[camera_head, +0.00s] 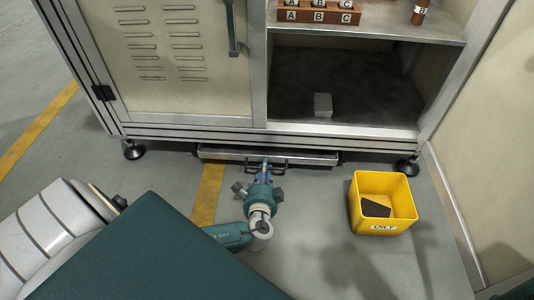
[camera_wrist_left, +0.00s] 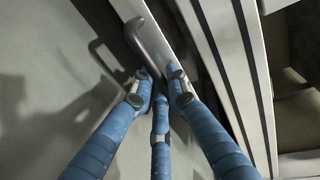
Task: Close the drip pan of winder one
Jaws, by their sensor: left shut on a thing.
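The drip pan (camera_head: 315,158) is a flat metal tray under the cabinet's lower edge, its front sticking out a little over the floor. Its dark bar handle (camera_head: 281,169) is on the front. My left gripper (camera_head: 264,166) reaches it from the front at the handle's middle. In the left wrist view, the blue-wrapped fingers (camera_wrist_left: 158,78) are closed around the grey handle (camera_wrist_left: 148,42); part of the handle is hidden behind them. My right gripper is in neither view.
A yellow bin (camera_head: 363,219) marked OILY, with a dark piece inside, stands on the floor to the right. Cabinet feet (camera_head: 133,151) flank the pan. An open compartment above holds a small grey block (camera_head: 323,105). A closed louvred door (camera_head: 160,60) is at left.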

